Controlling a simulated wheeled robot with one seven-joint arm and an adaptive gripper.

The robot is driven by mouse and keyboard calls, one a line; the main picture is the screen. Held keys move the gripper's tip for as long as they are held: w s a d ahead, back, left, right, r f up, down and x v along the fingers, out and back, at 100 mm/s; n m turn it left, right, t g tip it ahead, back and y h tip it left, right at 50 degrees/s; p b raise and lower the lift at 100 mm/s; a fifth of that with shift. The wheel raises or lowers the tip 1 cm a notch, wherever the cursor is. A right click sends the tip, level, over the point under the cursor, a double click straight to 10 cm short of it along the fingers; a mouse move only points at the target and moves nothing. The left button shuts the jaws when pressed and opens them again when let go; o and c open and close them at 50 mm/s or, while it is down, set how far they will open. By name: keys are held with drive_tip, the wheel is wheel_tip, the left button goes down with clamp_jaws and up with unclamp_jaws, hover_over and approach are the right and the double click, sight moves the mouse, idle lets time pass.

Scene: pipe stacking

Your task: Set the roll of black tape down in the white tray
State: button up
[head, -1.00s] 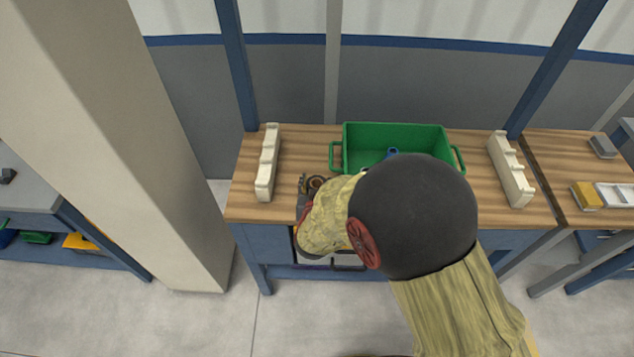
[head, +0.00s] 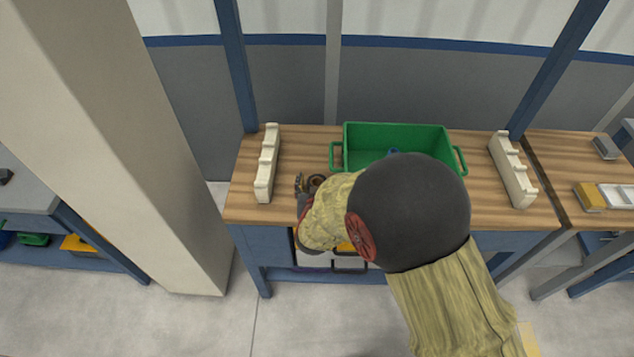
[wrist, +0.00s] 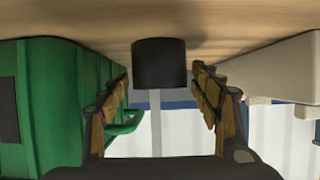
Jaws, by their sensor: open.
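The roll of black tape (wrist: 159,64) stands on the wooden bench top. In the wrist view, where the bench is at the top, it lies between the two fingers of my gripper (wrist: 160,78). The fingers are open, with a gap on each side of the roll. In the head view the roll (head: 316,182) is small and partly hidden beside my gripper (head: 303,187), left of the green bin. A pale white tray-like item (head: 618,194) lies on the neighbouring bench at the right edge; I cannot tell for sure that it is the white tray.
A green bin (head: 352,136) with a blue item inside stands just right of the roll. Cream notched racks stand to the left (head: 266,165) and right (head: 512,172) on the bench (head: 470,150). A yellow item (head: 588,197) lies beside the pale tray. My arm hides the bench's front middle.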

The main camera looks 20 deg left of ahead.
drive_tip(key=shift+r, duration=0.1)
drive_tip(key=shift+s+r, duration=0.1)
drive_tip(key=shift+r, duration=0.05)
drive_tip(key=p+v, duration=0.3)
drive_tip(key=v, duration=0.8)
drive_tip(key=shift+s+p, duration=0.3)
drive_tip(key=shift+s, duration=0.1)
drive_tip(key=shift+d+r, duration=0.1)
drive_tip(key=shift+r, duration=0.05)
